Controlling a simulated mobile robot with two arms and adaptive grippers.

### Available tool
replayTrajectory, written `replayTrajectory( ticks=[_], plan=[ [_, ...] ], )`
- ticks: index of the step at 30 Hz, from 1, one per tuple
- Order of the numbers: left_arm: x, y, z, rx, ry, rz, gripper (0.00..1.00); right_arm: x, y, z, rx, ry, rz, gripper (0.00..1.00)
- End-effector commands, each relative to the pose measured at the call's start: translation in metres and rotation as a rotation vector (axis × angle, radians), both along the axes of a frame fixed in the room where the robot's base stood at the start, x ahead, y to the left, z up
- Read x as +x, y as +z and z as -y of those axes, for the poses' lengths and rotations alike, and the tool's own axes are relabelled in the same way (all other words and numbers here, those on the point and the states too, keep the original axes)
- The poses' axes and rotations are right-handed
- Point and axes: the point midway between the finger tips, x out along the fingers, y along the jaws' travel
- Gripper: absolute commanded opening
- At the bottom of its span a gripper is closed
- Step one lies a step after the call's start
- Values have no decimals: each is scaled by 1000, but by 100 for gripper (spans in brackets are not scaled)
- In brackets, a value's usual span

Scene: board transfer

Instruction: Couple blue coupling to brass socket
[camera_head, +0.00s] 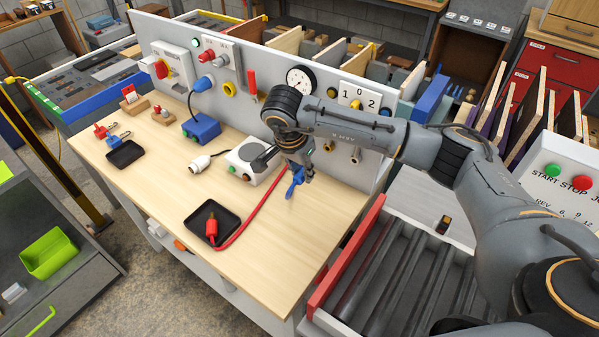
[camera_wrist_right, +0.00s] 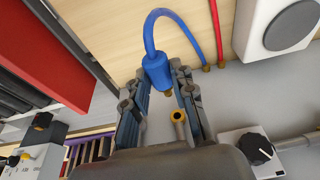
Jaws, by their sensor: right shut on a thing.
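My right gripper (camera_head: 297,176) is in front of the upright grey panel, above the right part of the wooden bench. In the right wrist view my right gripper (camera_wrist_right: 157,75) is shut on the blue coupling (camera_wrist_right: 156,70). A blue hose loops from the coupling, and its small brass tip shows. The blue coupling (camera_head: 295,183) is partly hidden by the fingers in the head view. The brass socket (camera_wrist_right: 179,118) stands out from the panel, apart from the coupling's tip. Brass fittings (camera_head: 355,156) show on the panel in the head view; I cannot tell which matches. My left gripper is not in view.
A red coupling (camera_head: 211,228) rests in a black tray (camera_head: 203,211) with its red hose trailing. A white box (camera_head: 254,163) stands left of my gripper. A gauge (camera_head: 300,80) is on the panel. A roller conveyor (camera_head: 390,275) lies right of the bench. The front bench is mostly clear.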

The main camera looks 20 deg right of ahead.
Motion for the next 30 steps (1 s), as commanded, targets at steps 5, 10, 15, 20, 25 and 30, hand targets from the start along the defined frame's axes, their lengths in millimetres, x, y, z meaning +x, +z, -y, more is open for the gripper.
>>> replayTrajectory(
  ticks=[5,10,15,20,25,30],
  plan=[
    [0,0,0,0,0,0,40,0,0,0,0,-2,0,0],
    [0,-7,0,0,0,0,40,0,-1,-1,-3,-2,3,0],
    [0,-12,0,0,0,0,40,7,-2,11,-4,-5,2,0],
    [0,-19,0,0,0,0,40,15,-2,25,-3,-7,3,0],
    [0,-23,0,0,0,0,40,23,-1,38,-3,-5,2,0],
    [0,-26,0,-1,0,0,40,27,-1,46,-4,-5,2,0]
  ],
)
